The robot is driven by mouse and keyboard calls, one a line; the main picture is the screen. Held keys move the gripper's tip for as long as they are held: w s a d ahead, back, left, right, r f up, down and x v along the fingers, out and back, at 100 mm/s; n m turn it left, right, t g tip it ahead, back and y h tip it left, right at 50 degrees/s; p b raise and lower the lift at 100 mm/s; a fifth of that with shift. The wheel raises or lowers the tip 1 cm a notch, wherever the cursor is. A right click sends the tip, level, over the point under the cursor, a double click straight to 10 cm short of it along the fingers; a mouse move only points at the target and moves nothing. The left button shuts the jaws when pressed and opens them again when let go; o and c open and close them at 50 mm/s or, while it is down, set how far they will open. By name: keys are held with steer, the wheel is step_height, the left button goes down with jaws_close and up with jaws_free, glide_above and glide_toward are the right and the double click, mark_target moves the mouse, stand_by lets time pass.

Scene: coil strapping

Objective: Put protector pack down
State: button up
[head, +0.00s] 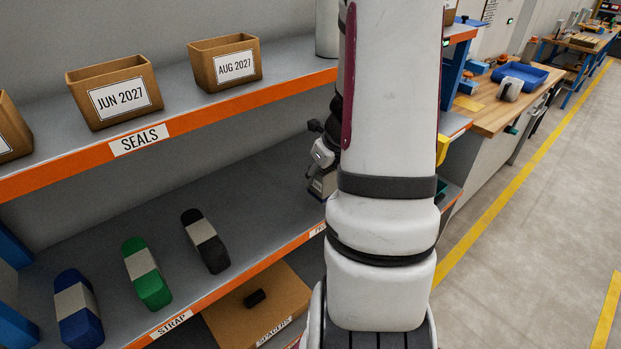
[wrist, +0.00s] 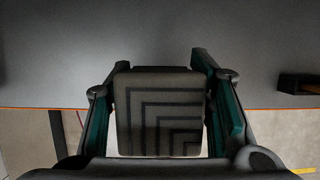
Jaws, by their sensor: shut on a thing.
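The protector pack (wrist: 160,115) is a grey block with nested dark corner-shaped lines on its face. In the wrist view it sits between the two teal-lined fingers of my gripper (wrist: 162,100), which is shut on it. In the head view my gripper (head: 322,158) shows partly, left of my arm and over the right end of the lower shelf (head: 270,205). A small dark block with a pale label (head: 321,185) shows just under it, largely hidden by my arm. I cannot tell whether the pack touches the shelf.
The upper shelf holds cardboard bins (head: 115,92). A spacers box (head: 265,300) is below. A dark object (wrist: 299,83) is right of the pack. Shelf between black coil and gripper is clear.

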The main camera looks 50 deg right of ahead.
steer(key=shift+w+d+f+p, duration=0.15)
steer(key=shift+w+p, duration=0.15)
steer(key=shift+w, duration=1.5)
steer(key=shift+f+b, duration=0.3)
steer(key=shift+f, duration=1.45)
steer(key=shift+f, duration=0.2)
steer(key=o, duration=1.3)
steer(key=shift+r, duration=0.15)
steer(key=p+v, duration=0.2)
steer(key=v, duration=1)
